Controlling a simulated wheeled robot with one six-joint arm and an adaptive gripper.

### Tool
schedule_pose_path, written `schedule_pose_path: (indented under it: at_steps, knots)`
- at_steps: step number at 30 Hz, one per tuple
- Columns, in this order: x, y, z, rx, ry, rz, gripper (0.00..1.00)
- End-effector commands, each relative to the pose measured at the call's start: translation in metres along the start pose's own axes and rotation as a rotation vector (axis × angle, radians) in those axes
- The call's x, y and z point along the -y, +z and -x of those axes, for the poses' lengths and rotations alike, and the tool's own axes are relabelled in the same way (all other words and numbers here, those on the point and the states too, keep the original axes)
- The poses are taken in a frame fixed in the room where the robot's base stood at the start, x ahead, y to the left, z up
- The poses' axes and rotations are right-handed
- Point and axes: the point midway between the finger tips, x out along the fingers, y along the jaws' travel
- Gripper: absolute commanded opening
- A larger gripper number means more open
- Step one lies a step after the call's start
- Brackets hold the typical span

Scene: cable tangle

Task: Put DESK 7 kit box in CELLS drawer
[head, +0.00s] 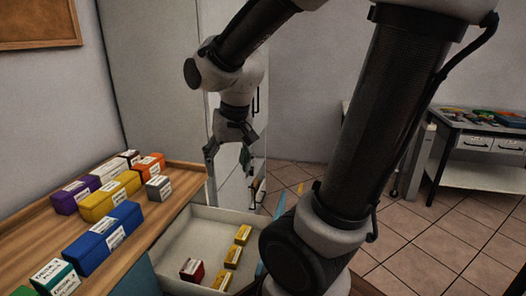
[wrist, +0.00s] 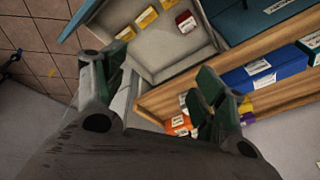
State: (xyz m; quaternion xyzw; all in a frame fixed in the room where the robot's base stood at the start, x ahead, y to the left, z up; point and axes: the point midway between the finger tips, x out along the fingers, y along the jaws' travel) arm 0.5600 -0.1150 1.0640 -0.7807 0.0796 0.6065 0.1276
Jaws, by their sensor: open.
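My gripper (head: 230,158) is open and empty, above the far end of the open drawer. Its two fingers (wrist: 161,75) are spread apart in the wrist view. The pale open drawer (head: 178,232) holds several small yellow boxes (head: 233,256) and one dark red box (head: 192,270); they also show in the wrist view, the red box (wrist: 185,22) among them. I cannot read the drawer's name. Labelled boxes stand on the wooden top: blue (head: 102,240), yellow (head: 110,196), purple (head: 75,196), orange (head: 152,163), grey (head: 159,188) and teal (head: 55,277). I cannot tell which is DESK 7.
The wooden top (head: 150,226) has a raised edge at its far end. A white cabinet with dark handles (head: 256,103) stands behind my gripper. A bench (head: 475,125) with coloured items is at the far right. Tiled floor lies clear between.

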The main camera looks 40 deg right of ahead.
Motion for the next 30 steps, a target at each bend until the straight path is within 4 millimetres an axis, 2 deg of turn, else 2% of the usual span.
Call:
schedule_pose_path:
  at_steps: [1, 3, 6, 9, 14, 30]
  knots:
    - [-0.012, 0.01, 0.021, -0.034, -0.007, 0.045, 0.7]
    - [-0.026, 0.026, 0.043, -0.063, -0.006, 0.119, 0.7]
    - [-0.041, 0.047, 0.064, -0.095, 0.0, 0.205, 0.7]
    - [-0.05, 0.062, 0.076, -0.115, 0.006, 0.264, 0.7]
    - [-0.055, 0.07, 0.082, -0.124, 0.011, 0.298, 0.7]
    - [-0.055, 0.07, 0.082, -0.124, 0.011, 0.299, 0.7]
